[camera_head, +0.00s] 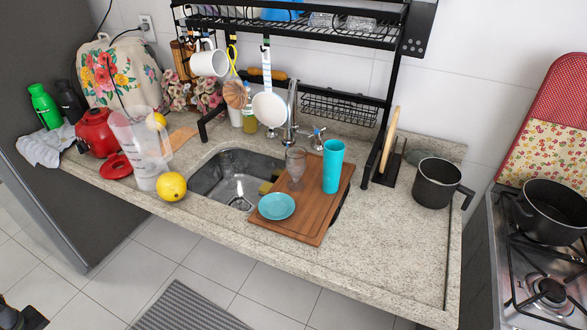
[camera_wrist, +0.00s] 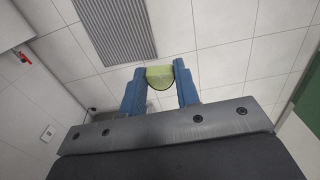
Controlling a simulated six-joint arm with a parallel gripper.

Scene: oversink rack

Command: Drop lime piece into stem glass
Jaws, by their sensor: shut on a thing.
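The lime piece (camera_wrist: 159,78), pale green with a darker rind edge, is between the two blue fingers of my gripper (camera_wrist: 160,70) in the wrist view. The gripper is shut on it, well clear of the counter, with floor tiles behind it. The stem glass (camera_head: 296,165) is clear and stands upright on the wooden board (camera_head: 311,219) in the head view. It is just left of a turquoise cup (camera_head: 333,166) and behind a turquoise saucer (camera_head: 276,206). The gripper's fingers and the lime piece cannot be made out in the head view.
The sink (camera_head: 226,178) lies left of the board. A black rack (camera_head: 384,100) rises behind it, with a hanging white ladle (camera_head: 269,108) and a faucet (camera_head: 291,105). A lemon (camera_head: 171,186) and clear tall container (camera_head: 143,150) stand left.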

